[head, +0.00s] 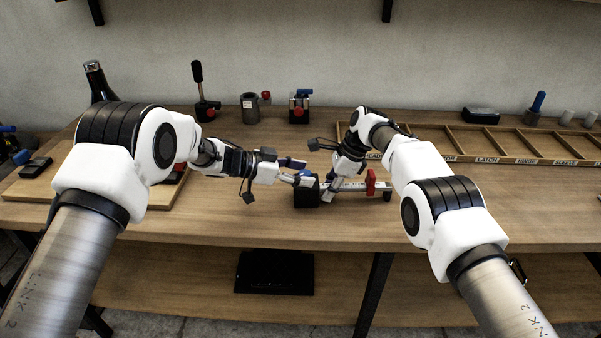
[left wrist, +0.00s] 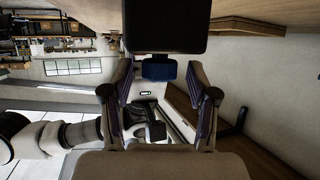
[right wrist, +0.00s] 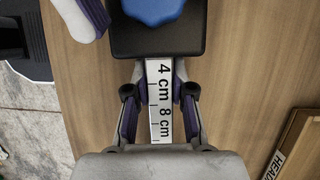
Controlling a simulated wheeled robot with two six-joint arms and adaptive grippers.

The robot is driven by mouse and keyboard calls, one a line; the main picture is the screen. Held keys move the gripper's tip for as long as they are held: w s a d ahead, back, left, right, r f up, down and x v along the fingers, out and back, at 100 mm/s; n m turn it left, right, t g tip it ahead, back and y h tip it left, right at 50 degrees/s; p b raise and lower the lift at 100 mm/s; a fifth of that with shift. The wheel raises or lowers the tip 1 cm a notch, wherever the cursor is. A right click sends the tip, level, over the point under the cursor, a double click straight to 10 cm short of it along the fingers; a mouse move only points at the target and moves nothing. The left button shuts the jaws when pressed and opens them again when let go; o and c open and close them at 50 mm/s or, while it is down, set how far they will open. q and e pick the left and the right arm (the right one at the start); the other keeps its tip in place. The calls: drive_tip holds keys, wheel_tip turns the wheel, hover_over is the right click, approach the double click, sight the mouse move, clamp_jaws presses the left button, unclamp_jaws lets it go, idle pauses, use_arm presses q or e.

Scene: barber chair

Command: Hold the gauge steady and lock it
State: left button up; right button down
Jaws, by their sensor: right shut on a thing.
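The gauge lies on the workbench. It has a black block (head: 306,194) at its left end, a pale scale bar (head: 352,187) and a red piece (head: 371,182) toward the right. In the right wrist view the bar (right wrist: 160,100) shows "4 cm 8 cm", with a blue knob (right wrist: 152,8) on the block. My right gripper (head: 331,190) is shut on the bar, just right of the block. My left gripper (head: 303,174) is open beside the block. In the left wrist view the blue knob (left wrist: 159,69) sits between and just beyond its spread fingertips, apart from them.
A wooden compartment tray (head: 480,143) with labels such as LATCH and HINGE lies at the back right. A grey cylinder (head: 250,108), a red-and-blue-knobbed block (head: 299,107) and a black-handled lever (head: 199,90) stand at the back. The bench's front edge is close to the gauge.

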use_arm(q)
clamp_jaws()
drive_tip(key=shift+w, duration=0.1)
drive_tip(key=m+g, duration=0.2)
drive_tip(key=g, duration=0.1)
drive_tip(key=m+g+h, duration=0.1)
drive_tip(key=m, duration=0.1)
drive_tip(key=shift+w, duration=0.25)
drive_tip(key=shift+m+g, duration=0.3)
drive_tip(key=shift+g, duration=0.4)
drive_tip(key=shift+s, duration=0.1)
drive_tip(key=shift+o, duration=0.7)
unclamp_jaws()
